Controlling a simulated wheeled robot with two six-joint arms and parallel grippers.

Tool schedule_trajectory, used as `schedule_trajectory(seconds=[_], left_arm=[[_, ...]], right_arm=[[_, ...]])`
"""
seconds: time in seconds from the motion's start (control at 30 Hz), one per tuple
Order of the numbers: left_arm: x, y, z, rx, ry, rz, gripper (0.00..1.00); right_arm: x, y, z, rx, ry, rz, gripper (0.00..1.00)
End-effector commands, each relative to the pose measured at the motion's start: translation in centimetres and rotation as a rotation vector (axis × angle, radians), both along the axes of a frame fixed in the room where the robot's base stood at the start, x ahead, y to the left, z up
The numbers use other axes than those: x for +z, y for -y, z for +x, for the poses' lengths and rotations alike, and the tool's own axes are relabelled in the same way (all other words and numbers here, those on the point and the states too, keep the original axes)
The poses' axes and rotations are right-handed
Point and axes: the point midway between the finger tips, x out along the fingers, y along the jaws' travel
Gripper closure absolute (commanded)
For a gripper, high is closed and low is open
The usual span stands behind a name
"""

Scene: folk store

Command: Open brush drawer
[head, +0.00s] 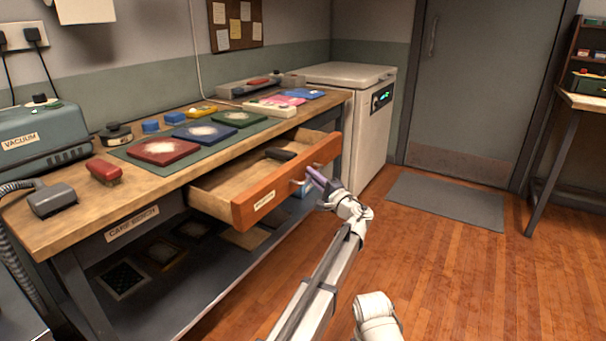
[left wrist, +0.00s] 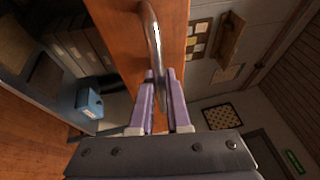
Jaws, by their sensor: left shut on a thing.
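The orange-brown wooden drawer (head: 285,187) stands pulled well out from under the workbench, with a pale label on its front. A dark object (head: 280,154) lies inside, and most of the drawer's floor is bare. My left gripper (head: 314,179) is at the drawer's front face with purple fingers. In the left wrist view the fingers (left wrist: 164,85) are shut on the curved metal handle (left wrist: 152,35), which runs down between them. My right gripper is not in view.
The workbench (head: 60,225) carries coloured pads, a red brush-like block (head: 104,171) and a vacuum (head: 45,140). A lower shelf with trays lies beneath. A white cabinet (head: 365,140) stands beyond the bench. The wooden floor (head: 460,270) to the right is clear up to a grey mat (head: 445,200).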

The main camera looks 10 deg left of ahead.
Motion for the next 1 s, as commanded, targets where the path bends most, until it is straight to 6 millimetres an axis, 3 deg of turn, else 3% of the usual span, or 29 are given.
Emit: schedule_trajectory(seconds=[0.3,0.8,0.83,1.0], left_arm=[[0.0,3.1,-1.1,-0.001,0.000,-0.001,1.00],[0.0,3.5,-1.3,0.002,0.000,-0.002,1.00],[0.0,3.5,-1.3,0.002,0.000,-0.002,0.82],[0.0,3.5,-1.3,0.001,0.000,-0.001,0.63]], right_arm=[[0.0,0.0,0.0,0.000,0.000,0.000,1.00],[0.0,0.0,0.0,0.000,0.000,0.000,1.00],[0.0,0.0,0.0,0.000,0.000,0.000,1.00],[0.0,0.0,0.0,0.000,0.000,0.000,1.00]])
